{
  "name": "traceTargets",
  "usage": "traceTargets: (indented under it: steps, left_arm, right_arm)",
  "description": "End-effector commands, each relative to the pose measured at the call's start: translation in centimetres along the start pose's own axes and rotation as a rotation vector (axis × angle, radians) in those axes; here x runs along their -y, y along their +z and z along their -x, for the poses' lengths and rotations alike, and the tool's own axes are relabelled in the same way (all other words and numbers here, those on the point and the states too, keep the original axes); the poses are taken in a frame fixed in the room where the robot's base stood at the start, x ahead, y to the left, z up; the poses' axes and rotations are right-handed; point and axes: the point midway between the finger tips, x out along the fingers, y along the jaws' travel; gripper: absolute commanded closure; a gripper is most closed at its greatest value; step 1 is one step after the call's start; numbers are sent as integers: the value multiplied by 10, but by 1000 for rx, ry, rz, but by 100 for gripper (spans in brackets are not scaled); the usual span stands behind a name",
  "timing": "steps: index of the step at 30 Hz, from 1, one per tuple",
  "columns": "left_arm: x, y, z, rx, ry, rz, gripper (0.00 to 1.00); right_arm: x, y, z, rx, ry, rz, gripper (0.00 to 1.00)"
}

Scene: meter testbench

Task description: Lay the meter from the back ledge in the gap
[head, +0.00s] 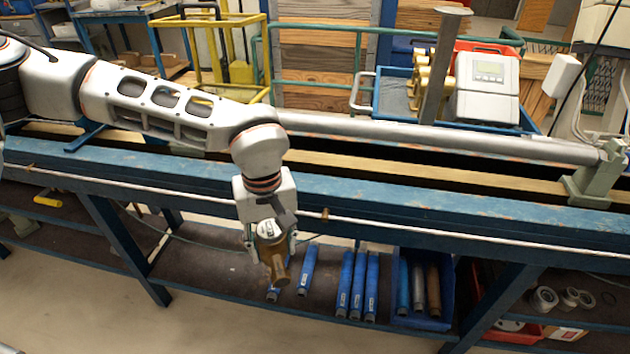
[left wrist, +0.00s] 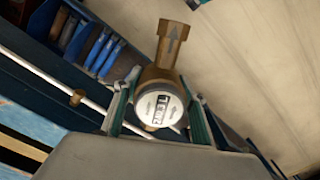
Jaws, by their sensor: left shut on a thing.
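A brass-brown meter (head: 275,262) with a round white dial is held in my left gripper (head: 270,240), in front of the bench's front edge and above the lower shelf. It hangs tilted, one pipe end pointing down. In the left wrist view the dial of the meter (left wrist: 159,108) sits between the two fingers, and an arrow shows on its body. The back ledge (head: 400,172) is a pale strip on the bench, partly hidden by my left arm; no meter shows on its visible part. I cannot tell which opening is the gap. My right gripper is out of view.
A thick grey pipe (head: 440,134) runs along the bench to a green clamp (head: 597,172). A thin white pipe (head: 420,224) runs along the blue front beam (head: 400,197).

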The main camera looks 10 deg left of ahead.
Motion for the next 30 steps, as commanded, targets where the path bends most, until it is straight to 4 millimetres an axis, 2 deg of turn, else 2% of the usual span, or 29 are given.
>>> traceTargets:
  steps: [1,6,16,26,27,30]
  left_arm:
    - [14,1,-17,3,0,-66,100]
    - [45,0,-62,2,-1,-255,100]
    - [89,0,-124,4,-6,-504,100]
    - [88,1,-124,4,-2,-506,100]
    - [88,0,-123,3,-4,-505,100]
    - [86,-3,-103,-16,0,-508,100]
  right_arm:
    - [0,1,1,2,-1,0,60]
    - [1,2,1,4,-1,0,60]
    - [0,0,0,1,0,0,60]
    - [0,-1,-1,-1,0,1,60]
    - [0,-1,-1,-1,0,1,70]
    - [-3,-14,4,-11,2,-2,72]
